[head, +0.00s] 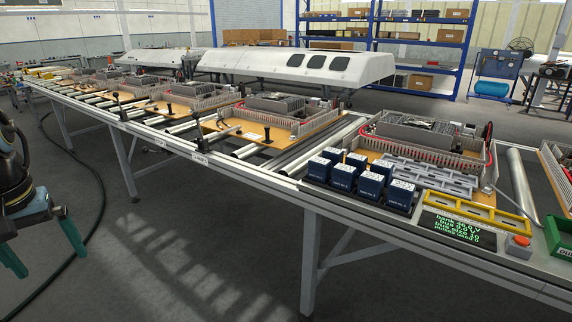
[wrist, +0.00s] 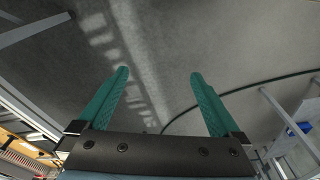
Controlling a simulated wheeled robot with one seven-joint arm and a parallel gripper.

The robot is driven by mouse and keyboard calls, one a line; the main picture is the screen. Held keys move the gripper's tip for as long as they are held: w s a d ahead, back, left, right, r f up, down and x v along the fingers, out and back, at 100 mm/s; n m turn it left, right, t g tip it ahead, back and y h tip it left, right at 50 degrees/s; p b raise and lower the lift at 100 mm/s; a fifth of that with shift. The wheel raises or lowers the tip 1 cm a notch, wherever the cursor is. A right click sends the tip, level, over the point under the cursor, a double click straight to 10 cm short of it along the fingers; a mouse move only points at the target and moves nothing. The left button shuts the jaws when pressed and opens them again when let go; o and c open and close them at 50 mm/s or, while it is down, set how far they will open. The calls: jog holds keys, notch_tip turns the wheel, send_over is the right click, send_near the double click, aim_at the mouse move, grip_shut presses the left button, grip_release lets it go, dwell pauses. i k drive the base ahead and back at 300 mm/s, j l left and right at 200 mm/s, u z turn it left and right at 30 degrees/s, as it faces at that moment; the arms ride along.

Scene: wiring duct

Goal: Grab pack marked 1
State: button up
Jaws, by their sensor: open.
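The front row runs from a left pack (head: 318,169) to a right pack (head: 400,196); a back row pack (head: 356,161) stands behind. The marks are too small to read, so I cannot tell which pack is marked 1. My gripper (head: 50,262) is at the far left of the head view, well away from the packs. In the wrist view my gripper (wrist: 159,74) has its two teal fingers wide apart, with nothing between them, above the grey floor.
A wiring duct board (head: 425,135), grey slotted rails (head: 420,178) and a yellow frame (head: 488,200) lie near the packs. A display with green text (head: 458,228), a red button (head: 518,244) and a green bin (head: 560,238) are at right.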

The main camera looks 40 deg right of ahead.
aim_at(319, 169)
jog(key=i+l, duration=0.15)
jog(key=l, duration=0.25)
jog(key=i+l, duration=0.1)
jog(key=l, duration=0.3)
jog(key=i+l, duration=0.15)
jog(key=l, duration=0.3)
